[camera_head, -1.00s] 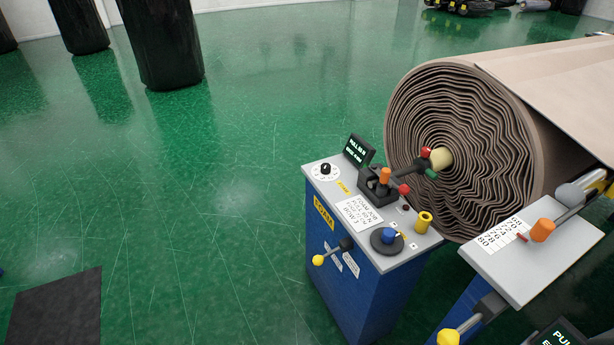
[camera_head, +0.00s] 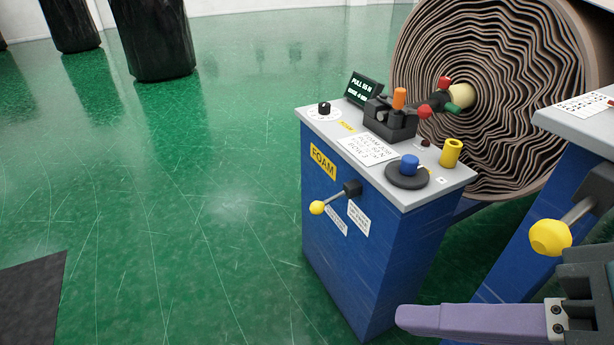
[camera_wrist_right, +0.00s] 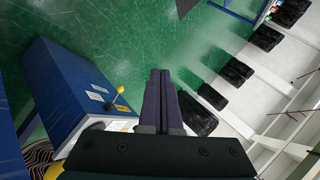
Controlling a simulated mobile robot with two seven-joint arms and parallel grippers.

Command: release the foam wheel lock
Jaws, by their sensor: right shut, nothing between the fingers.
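The blue foam cabinet (camera_head: 330,232) has a yellow "FOAM" label (camera_head: 323,162) on its front face. A lever with a yellow knob (camera_head: 317,208) juts from a black pivot (camera_head: 352,188) on that face, with white labels below it too small to read. The knob also shows in the right wrist view (camera_wrist_right: 120,89), left of my fingers. My right gripper (camera_head: 403,316) is at the lower right in the head view, its purple fingers pointing left. It is shut and empty, apart from the lever. The right wrist view shows the fingers together (camera_wrist_right: 160,73). My left gripper is out of view.
The cabinet top carries an orange-tipped lever (camera_head: 399,98), a blue knob (camera_head: 409,166), a yellow cylinder (camera_head: 451,152) and a small display (camera_head: 364,88). A big roll (camera_head: 490,90) stands behind.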

